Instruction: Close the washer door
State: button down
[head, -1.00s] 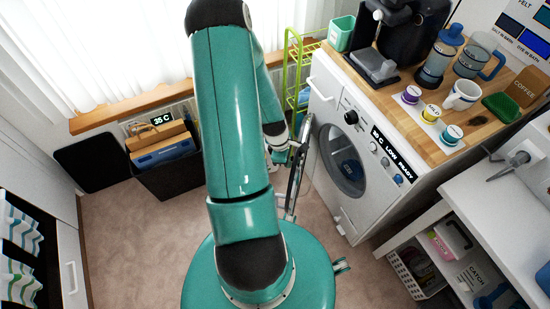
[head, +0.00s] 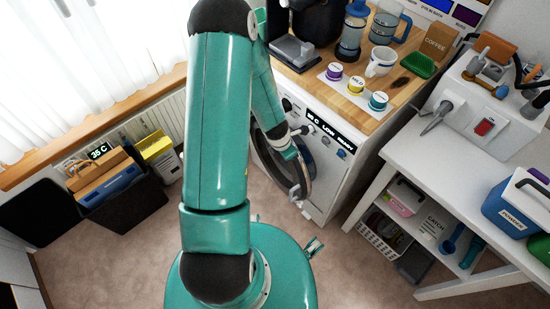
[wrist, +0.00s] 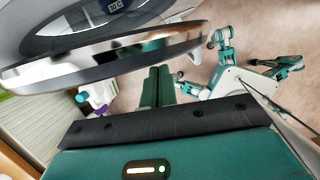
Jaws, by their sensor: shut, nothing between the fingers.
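The white washer (head: 343,172) stands under the wooden counter in the head view. In the head view, the fingertips are unclear near the door.
A coffee machine, jugs, a mug (head: 381,62) and small tubs stand on the counter (head: 352,112). A white shelf unit (head: 430,165) with baskets stands to the right. A black bin (head: 125,205) stands at the left by the window. The carpet around my base is clear.

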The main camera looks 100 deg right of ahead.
jog(key=shift+s+d, duration=0.25)
jog(key=shift+s, duration=0.4)
jog(key=shift+w, duration=0.1)
